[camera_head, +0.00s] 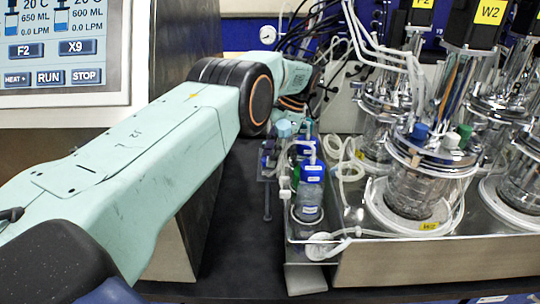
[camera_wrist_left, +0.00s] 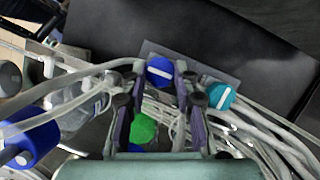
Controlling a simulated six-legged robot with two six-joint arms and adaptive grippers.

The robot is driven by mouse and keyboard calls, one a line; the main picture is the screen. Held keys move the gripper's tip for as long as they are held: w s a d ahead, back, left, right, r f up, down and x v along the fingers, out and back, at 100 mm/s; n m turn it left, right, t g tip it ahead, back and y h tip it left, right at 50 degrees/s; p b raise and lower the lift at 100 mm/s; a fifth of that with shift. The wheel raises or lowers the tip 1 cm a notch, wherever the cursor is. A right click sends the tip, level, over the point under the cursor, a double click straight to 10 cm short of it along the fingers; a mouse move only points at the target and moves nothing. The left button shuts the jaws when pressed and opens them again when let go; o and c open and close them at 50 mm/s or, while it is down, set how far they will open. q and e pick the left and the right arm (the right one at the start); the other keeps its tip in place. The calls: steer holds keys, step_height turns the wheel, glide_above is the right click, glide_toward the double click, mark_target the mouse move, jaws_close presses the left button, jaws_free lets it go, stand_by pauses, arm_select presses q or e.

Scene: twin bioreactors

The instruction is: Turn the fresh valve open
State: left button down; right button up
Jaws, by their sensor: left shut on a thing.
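In the left wrist view, a blue valve knob (camera_wrist_left: 160,69) with a white bar sits between the fingertips of my left gripper (camera_wrist_left: 160,80). The gripper is shut on this knob. The white bar lies nearly level in the picture, slightly tilted. A teal knob (camera_wrist_left: 222,96) with a white bar is just right of the fingers, and a green knob (camera_wrist_left: 143,129) shows lower between them. No label tells which knob is the fresh valve. In the head view, the teal knob (camera_head: 284,128) shows below my left wrist, and the fingers are mostly hidden. My right gripper is not in view.
Blue-capped bottles (camera_head: 312,172) stand in a metal tray (camera_head: 300,250) right of the valves. Clear tubes (camera_wrist_left: 270,130) run close around the knobs. Glass bioreactors (camera_head: 430,165) stand to the right, and a control screen (camera_head: 62,50) is at the left.

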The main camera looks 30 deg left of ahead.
arm_select(q)
steer(key=shift+w+r, duration=0.2)
steer(key=shift+r, duration=0.05)
steer(key=c, duration=1.4)
jaws_free()
steer(key=o, duration=0.4)
steer(key=shift+d+f, duration=0.1)
steer(key=shift+d, duration=0.05)
steer(key=shift+s, duration=0.1)
step_height(320, 180, up, 10)
steer(key=shift+f, duration=0.1)
